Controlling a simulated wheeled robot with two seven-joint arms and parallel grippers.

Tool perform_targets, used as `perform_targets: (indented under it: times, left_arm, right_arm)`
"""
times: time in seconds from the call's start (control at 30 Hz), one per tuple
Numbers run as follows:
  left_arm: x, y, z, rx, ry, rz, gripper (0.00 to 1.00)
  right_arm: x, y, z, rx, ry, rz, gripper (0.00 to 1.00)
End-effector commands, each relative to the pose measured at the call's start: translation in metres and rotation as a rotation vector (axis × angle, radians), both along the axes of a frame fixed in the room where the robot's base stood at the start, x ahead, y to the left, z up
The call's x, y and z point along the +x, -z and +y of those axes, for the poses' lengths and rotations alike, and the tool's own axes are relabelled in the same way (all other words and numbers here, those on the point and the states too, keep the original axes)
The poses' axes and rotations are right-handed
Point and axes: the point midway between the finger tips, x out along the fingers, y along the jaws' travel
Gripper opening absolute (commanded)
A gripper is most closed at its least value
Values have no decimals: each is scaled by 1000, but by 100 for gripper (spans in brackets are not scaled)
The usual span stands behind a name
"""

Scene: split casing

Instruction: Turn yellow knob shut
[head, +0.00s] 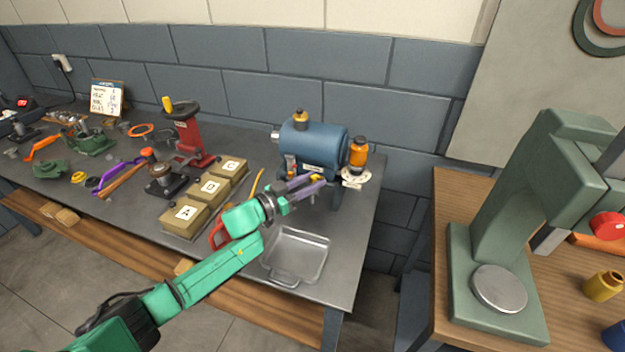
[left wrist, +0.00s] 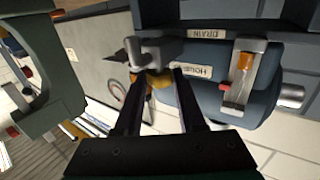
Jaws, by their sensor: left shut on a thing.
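The blue tank (head: 313,145) stands on short legs at the right end of the grey bench, against the wall. The yellow knob (head: 316,178) is low on its front. In the left wrist view the yellow knob (left wrist: 161,84) sits between my fingertips, on a grey metal fitting. My left gripper (head: 312,183) reaches in from the left and is shut on the knob; it also shows in the left wrist view (left wrist: 154,78). The fingers hide part of the knob. My right gripper is not in view.
A metal tray (head: 318,238) lies below my left gripper. Lettered boxes (head: 211,188) and a red-based tool (head: 193,140) stand to the left. An orange-capped part (head: 357,152) is at the tank's right end. A green press (head: 520,190) stands on the wooden table at right.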

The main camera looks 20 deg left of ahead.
Motion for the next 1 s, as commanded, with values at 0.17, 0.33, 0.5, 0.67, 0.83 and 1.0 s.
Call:
perform_targets:
  times: [0.17,0.33,0.5,0.67,0.83,1.0]
  left_arm:
    - [2,1,2,3,68,-2,0]
    - [2,0,2,-1,100,-1,0]
    - [1,0,1,-2,107,0,0]
    - [1,0,1,-2,107,0,0]
    - [1,0,1,-2,107,0,69]
    - [1,0,1,-1,107,-1,69]
  right_arm:
    - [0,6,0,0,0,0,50]
    - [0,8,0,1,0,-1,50]
    - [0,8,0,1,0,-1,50]
    - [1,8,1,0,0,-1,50]
    - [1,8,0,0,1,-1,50]
    - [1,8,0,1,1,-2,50]
